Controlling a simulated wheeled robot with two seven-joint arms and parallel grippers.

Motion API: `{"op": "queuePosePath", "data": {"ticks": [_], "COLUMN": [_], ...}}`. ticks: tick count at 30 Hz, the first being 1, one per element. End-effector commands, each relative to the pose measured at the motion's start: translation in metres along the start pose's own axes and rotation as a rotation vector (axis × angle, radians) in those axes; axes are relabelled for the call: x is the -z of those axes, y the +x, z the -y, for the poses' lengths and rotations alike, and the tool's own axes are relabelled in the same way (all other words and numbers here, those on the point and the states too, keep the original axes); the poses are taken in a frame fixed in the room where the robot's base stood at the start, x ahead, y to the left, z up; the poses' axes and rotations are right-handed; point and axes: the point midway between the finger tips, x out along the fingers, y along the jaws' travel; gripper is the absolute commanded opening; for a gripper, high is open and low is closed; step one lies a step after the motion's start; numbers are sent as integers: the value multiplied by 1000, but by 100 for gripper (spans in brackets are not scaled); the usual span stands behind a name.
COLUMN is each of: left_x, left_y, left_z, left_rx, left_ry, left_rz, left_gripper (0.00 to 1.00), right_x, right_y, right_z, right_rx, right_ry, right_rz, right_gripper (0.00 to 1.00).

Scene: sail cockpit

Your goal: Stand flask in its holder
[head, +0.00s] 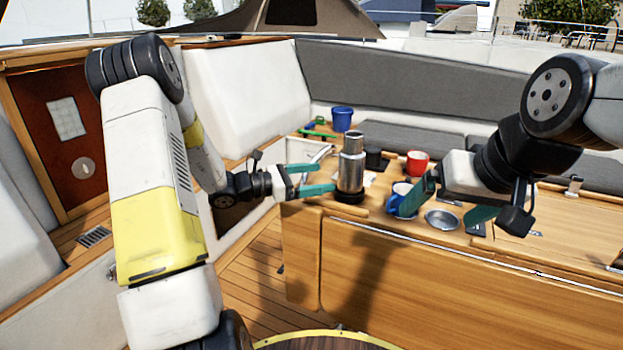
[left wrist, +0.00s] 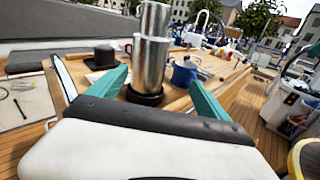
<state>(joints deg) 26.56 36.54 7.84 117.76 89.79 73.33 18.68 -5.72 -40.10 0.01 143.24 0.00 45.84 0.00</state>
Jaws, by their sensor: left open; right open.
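A silver metal flask (head: 351,165) stands upright on the wooden table, at or in a black round holder (head: 349,196). In the left wrist view the flask (left wrist: 150,62) rises from the black ring of the holder (left wrist: 146,96). My left gripper (head: 316,179) is open, with its teal fingers pointing at the flask from the left. In the left wrist view the fingers are spread on either side of the flask, and I see no contact. My right gripper (head: 448,204) is open and empty above the table, near the blue mug and the metal bowl.
A green-handled item (head: 318,122) lies at the back left.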

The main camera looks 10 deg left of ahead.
Motion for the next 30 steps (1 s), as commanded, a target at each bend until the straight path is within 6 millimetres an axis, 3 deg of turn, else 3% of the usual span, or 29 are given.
{"op": "queuePosePath", "data": {"ticks": [4, 7, 12, 15, 18, 24, 30], "left_x": [-40, -60, -78, -85, -92, -109, -120], "left_y": [7, -2, -38, -66, -97, -150, -175], "left_z": [61, 111, 177, 203, 218, 226, 224], "left_rx": [196, 359, 602, 724, 826, 958, 1007], "left_ry": [240, 466, 872, 1122, 1374, 1810, 2027], "left_rz": [-123, -239, -432, -541, -652, -844, -948], "left_gripper": [89, 89, 89, 89, 89, 89, 89], "right_x": [0, 0, 0, 0, 0, 0, 0], "right_y": [0, 0, 0, 0, 0, 0, 0], "right_z": [0, 0, 0, 0, 0, 0, 0], "right_rx": [0, 0, 0, 0, 0, 0, 0], "right_ry": [0, 0, 0, 0, 0, 0, 0], "right_rz": [0, 0, 0, 0, 0, 0, 0], "right_gripper": [93, 93, 93, 93, 93, 93, 93]}}
